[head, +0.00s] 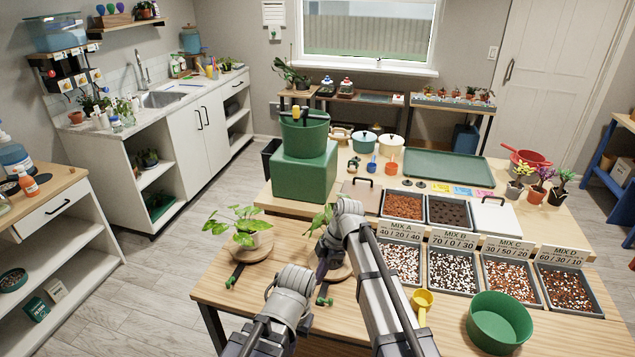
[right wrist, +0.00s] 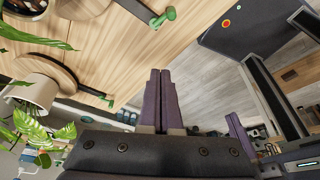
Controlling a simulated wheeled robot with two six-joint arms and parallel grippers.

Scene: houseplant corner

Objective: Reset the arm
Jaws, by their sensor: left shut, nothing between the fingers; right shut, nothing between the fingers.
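In the head view my right gripper is hidden or cannot be told from the arm links.
A potted leafy plant (head: 245,228) stands on a round board at the table's left. A second plant (head: 318,218) is partly behind my arm. A yellow scoop (head: 422,300), green bowl (head: 499,322) and mix trays (head: 452,271) lie right. Floor (head: 150,285) left of the table is clear.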

